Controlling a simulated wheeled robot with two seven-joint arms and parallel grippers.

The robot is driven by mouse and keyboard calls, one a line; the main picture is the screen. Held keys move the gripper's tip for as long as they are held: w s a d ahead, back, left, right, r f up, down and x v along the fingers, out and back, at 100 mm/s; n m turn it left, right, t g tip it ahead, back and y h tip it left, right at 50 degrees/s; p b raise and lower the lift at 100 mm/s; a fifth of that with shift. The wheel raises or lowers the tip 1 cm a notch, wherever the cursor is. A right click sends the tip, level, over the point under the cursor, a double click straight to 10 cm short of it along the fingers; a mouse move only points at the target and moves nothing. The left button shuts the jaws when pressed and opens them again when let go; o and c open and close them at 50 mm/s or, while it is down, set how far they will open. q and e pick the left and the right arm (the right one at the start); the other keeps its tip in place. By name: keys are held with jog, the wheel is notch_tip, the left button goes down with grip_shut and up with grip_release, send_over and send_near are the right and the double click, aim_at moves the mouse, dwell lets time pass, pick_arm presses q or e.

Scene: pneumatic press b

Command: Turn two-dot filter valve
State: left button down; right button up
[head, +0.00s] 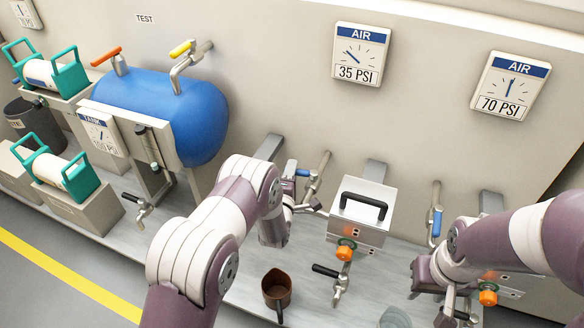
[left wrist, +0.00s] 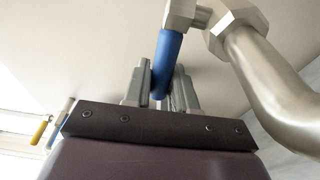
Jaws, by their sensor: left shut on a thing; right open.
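A valve with a blue handle (head: 303,172) sits on a metal pipe just left of a filter box (head: 350,233) with a black top handle. Small orange marks show on the box's front, too small to count surely. My left gripper (head: 297,192) is at this valve. In the left wrist view its two fingers (left wrist: 160,88) are shut around the blue handle (left wrist: 168,55), which runs up to a metal fitting. A second blue-handled valve (head: 437,222) stands to the right. My right gripper (head: 457,308) is open, low at the right, partly hidden by its arm.
Orange knobs sit under the filter box (head: 345,250) and a second, mostly hidden one (head: 488,298). A black-handled tap (head: 338,280) and a brown jug (head: 276,288) are on the bench. A blue tank (head: 165,108) stands left. AIR gauges (head: 360,55) (head: 510,88) hang on the wall.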

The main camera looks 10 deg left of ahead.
pick_arm(q)
jog(key=shift+s+n+y, duration=0.3)
jog(key=shift+n+y, duration=0.1)
jog(key=shift+y, duration=0.4)
jog(key=c, duration=1)
grip_release()
jog(key=s+p, duration=0.4)
jog(key=s, duration=0.8)
jog(key=shift+s+d, duration=0.35)
jog(key=shift+d, duration=0.1)
jog(key=shift+a, duration=0.1)
